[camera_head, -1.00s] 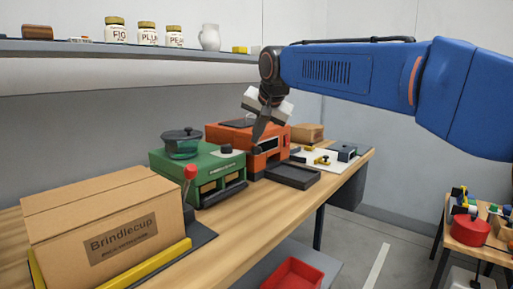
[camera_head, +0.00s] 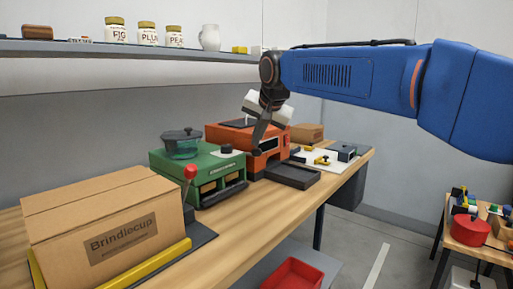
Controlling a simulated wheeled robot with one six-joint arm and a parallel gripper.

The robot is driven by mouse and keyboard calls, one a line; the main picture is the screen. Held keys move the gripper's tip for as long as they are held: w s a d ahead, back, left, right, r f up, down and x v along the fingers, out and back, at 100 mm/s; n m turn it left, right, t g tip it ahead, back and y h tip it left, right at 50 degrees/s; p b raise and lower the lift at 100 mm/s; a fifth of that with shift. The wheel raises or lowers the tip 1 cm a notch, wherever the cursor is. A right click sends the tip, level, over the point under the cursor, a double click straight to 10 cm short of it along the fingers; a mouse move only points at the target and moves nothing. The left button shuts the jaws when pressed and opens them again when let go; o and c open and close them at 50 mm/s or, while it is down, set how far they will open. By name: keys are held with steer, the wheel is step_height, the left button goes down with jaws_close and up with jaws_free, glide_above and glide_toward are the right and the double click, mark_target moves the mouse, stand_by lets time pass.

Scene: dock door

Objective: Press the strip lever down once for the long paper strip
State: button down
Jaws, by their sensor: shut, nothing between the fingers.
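A lever with a red knob (camera_head: 190,172) stands upright at the front left of the green machine (camera_head: 182,158), near the cardboard carton. I cannot tell for sure that it is the strip lever, and no paper strip is clearly visible. An orange machine (camera_head: 214,133) stands behind and to the right of the green one. My gripper (camera_head: 257,150) is shut and empty, pointing down in front of the orange machine, to the right of the red knob and apart from it. I cannot tell whether its tip touches the orange machine. My gripper hides part of that machine's front.
The "Brindlecup" carton (camera_head: 75,220) fills the bench's near left. A dark tray (camera_head: 292,175) lies before the orange machine. A white board (camera_head: 313,158) with small parts lies farther right. A shelf (camera_head: 130,52) with jars runs above. Bare bench (camera_head: 240,219) shows along the front.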

mark_target(259, 151)
steer(key=shift+s+d+f, duration=0.1)
steer(key=shift+d+f, duration=0.05)
steer(key=shift+f, duration=1)
steer(key=shift+s+d+f, duration=0.1)
steer(key=shift+f, duration=1)
stand_by(2.5)
steer(key=shift+r, duration=0.1)
stand_by(0.4)
steer(key=shift+w+a+r, duration=0.15)
steer(key=shift+a+r, duration=0.05)
steer(key=shift+r, duration=1.3)
steer(key=shift+w+a+r, duration=0.1)
steer(key=shift+a+r, duration=0.05)
steer(key=shift+r, duration=1.35)
steer(key=shift+w+a+r, duration=0.15)
steer(key=shift+r, duration=1.1)
steer(key=shift+w+a+r, duration=0.1)
steer(key=shift+a+r, duration=0.05)
steer(key=shift+r, duration=1.1)
